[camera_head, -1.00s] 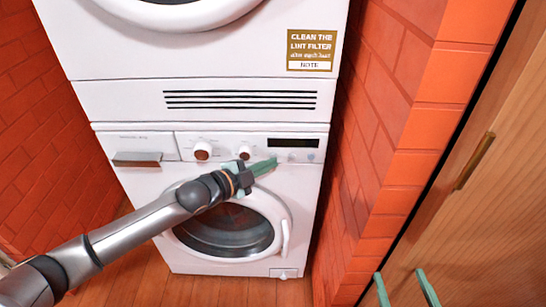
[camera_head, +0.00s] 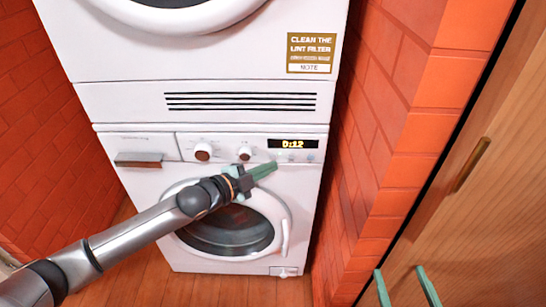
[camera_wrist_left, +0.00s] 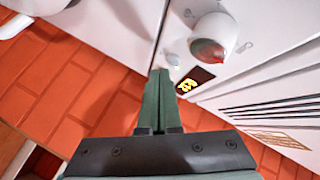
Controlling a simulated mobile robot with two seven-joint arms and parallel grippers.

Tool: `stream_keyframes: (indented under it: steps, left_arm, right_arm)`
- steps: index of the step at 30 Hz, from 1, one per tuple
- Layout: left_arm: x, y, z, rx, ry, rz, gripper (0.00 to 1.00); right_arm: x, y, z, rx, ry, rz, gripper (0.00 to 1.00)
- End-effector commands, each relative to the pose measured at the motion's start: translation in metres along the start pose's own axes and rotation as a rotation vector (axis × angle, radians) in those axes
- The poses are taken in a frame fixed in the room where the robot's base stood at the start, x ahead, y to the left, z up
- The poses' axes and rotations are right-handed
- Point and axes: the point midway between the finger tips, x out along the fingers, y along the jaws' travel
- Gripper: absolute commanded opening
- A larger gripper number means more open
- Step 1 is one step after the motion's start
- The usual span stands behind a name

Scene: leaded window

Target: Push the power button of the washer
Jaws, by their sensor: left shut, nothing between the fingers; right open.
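The white washer (camera_head: 140,190) stands below a second white machine. Its control panel has two knobs and a display (camera_head: 292,144) that is lit and reads 0:12 in the head view. Small round buttons (camera_head: 310,156) sit under the display; which one is the power button I cannot tell. My left gripper (camera_head: 274,165) is shut and empty, its tips just below the panel, left of the display's middle. In the left wrist view, its green fingers (camera_wrist_left: 162,76) lie together near the lit display (camera_wrist_left: 194,81) and a knob (camera_wrist_left: 213,38). My right gripper (camera_head: 401,278) is open, at the lower right.
The upper machine (camera_head: 200,55) carries a lint filter sign (camera_head: 311,50). Brick walls (camera_head: 400,130) stand close on both sides. A wooden door (camera_head: 480,215) with a handle (camera_head: 471,164) is at the right, near my right gripper. Wooden floor (camera_head: 190,287) shows below.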

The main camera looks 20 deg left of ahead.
Motion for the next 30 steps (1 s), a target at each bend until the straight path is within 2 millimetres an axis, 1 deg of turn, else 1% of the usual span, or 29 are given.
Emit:
stream_keyframes:
  steps: [9,18,22,30]
  left_arm:
    - [-0.019,0.013,-0.016,-0.005,0.001,0.003,0.0]
    - [-0.039,0.028,-0.03,-0.004,0.002,0.002,0.0]
    - [-0.042,0.03,-0.031,-0.001,0.0,0.0,0.0]
    - [-0.042,0.03,-0.03,0.0,0.0,0.0,0.0]
  right_arm:
    - [-0.003,0.002,-0.018,0.001,-0.001,0.0,0.88]
    - [-0.005,0.003,-0.032,0.001,-0.001,0.0,0.88]
    - [-0.005,0.003,-0.033,0.001,-0.001,0.0,0.88]
    - [-0.005,0.003,-0.032,0.0,-0.001,0.0,0.88]
